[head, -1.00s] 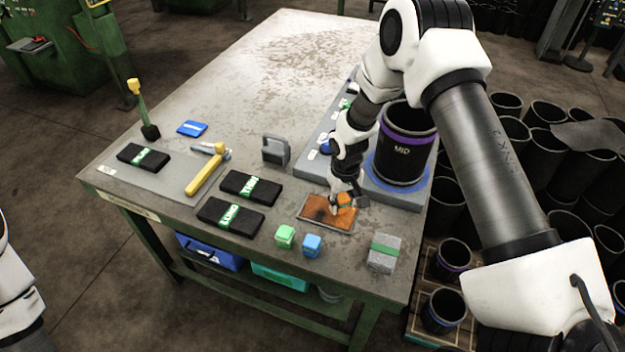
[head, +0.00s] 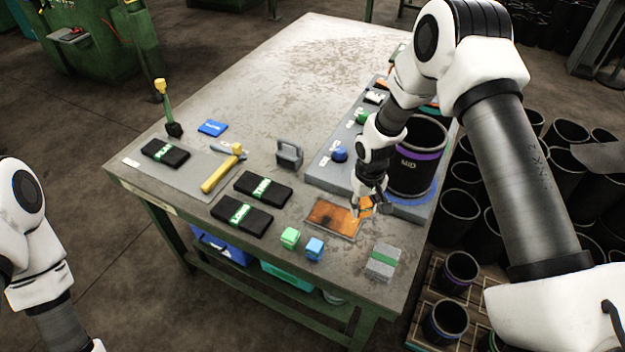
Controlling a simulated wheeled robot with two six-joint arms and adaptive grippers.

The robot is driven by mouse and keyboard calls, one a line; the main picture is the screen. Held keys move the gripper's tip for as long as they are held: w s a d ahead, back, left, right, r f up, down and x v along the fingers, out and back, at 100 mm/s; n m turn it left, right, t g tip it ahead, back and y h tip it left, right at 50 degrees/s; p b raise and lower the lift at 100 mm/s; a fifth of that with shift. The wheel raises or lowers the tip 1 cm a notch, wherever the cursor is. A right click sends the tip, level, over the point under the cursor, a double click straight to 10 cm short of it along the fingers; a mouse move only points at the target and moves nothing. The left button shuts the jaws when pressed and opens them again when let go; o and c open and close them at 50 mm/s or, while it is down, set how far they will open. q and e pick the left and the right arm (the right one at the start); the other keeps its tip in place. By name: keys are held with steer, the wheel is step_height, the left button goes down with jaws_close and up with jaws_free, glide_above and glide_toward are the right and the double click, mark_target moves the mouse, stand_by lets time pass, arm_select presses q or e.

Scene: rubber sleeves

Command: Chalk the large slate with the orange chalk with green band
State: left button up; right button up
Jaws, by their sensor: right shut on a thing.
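The slate (head: 328,217) lies flat near the front of the table. My right gripper (head: 367,208) is shut on an orange block, the chalk (head: 364,203), at the slate's right edge. The fingers partly hide the chalk, and its green band cannot be made out. I cannot tell whether the chalk touches the slate. My left arm shows at the left edge, but its gripper is out of view.
A green block (head: 290,237), a blue block (head: 314,248) and a grey block with a green band (head: 382,262) stand in front of the slate. Black labelled packs (head: 242,216) lie left. A large black sleeve (head: 418,160) stands behind my gripper on a grey stand.

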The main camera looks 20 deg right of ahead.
steer(key=shift+r+p, duration=0.75)
steer(key=shift+r, duration=0.5)
